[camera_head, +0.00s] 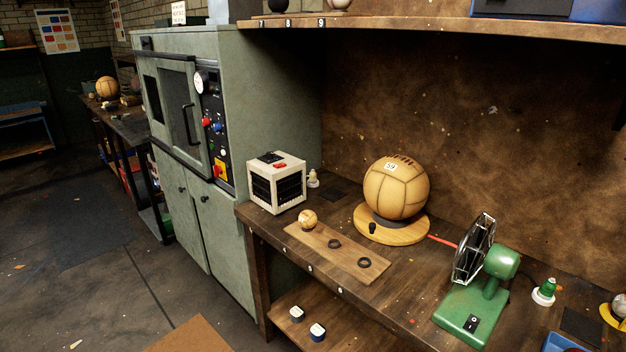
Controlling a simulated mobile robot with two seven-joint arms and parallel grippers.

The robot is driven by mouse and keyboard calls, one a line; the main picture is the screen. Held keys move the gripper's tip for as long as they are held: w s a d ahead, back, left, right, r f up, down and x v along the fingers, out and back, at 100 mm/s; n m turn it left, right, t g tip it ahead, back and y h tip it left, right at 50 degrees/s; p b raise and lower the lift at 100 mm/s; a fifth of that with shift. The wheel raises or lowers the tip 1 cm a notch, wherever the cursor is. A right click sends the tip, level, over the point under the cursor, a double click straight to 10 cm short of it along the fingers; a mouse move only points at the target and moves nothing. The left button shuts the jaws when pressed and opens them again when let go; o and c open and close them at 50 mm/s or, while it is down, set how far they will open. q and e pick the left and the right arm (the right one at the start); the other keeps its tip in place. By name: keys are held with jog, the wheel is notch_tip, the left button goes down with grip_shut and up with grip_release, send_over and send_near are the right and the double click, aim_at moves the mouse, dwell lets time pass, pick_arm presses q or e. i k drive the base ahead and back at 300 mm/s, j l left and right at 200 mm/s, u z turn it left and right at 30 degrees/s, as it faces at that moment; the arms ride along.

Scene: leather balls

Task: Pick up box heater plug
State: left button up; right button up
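The box heater (277,182) is a white cube with dark grilles and a red patch on top. It stands at the left end of the workbench, beside the green cabinet. A small cream piece that looks like its plug (313,179) stands just right of and behind the heater, partly hidden by it. I cannot make out a cord on it. Neither of my grippers shows in this view.
A leather ball (396,187) sits on a round wooden stand (391,231). A board (337,252) with a small ball and two dark rings lies in front. A green fan (470,311) and a green-topped plug (544,291) stand right. A shelf (440,30) overhangs the bench.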

aim_at(312, 179)
jog(key=i+j, duration=0.2)
jog(key=j, duration=0.15)
jog(key=i+j+z, duration=0.1)
jog(key=j, duration=0.25)
jog(key=i+j, duration=0.25)
jog(key=i+j+z, duration=0.1)
jog(key=j, duration=0.35)
jog(key=i+j, duration=0.25)
jog(key=j, duration=0.15)
jog(key=i+j+z, duration=0.1)
jog(key=j, duration=0.25)
